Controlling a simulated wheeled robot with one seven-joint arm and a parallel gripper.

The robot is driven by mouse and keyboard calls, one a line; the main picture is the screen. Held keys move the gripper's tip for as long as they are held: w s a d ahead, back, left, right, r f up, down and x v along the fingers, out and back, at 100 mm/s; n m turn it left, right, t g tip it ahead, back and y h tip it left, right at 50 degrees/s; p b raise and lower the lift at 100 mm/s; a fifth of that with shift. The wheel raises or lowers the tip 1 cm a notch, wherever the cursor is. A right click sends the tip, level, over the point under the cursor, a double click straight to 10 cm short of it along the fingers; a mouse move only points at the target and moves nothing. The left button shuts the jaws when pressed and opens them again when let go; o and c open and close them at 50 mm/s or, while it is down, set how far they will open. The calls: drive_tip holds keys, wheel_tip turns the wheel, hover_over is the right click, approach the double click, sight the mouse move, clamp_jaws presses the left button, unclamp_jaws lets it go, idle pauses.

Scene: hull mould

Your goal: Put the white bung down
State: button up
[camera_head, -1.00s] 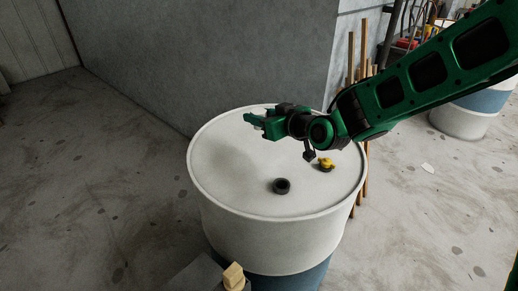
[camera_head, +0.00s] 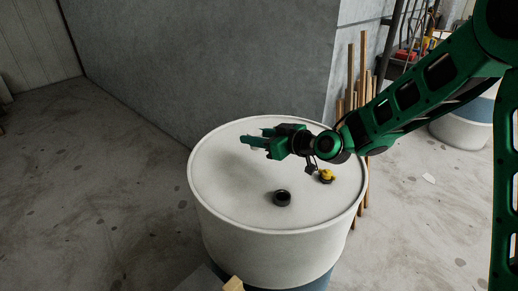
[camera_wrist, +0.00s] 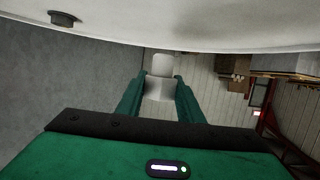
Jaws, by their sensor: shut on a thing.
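My gripper (camera_head: 256,143) is over the far left part of the white drum's top (camera_head: 225,190), with its fingers pointing left. It is shut on the white bung (camera_wrist: 160,84), which shows between the two green fingers in the wrist view. In the head view the bung is mostly hidden by the fingers. The drum top also shows, upside down, along the upper edge of the wrist view (camera_wrist: 200,25). I cannot tell whether the bung touches the drum top.
The left and front of the top are clear. Wooden poles (camera_head: 352,85) stand behind the drum.

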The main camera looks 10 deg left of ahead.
drive_tip(key=shift+w+d+f, duration=0.5)
drive_tip(key=shift+w+f, duration=0.1)
drive_tip(key=shift+w, duration=0.15)
drive_tip(key=shift+f, duration=1.9)
drive_tip(key=o, duration=1)
drive_tip(key=shift+f, duration=0.1)
drive_tip(key=shift+o, duration=0.2)
drive_tip(key=v, duration=1.2)
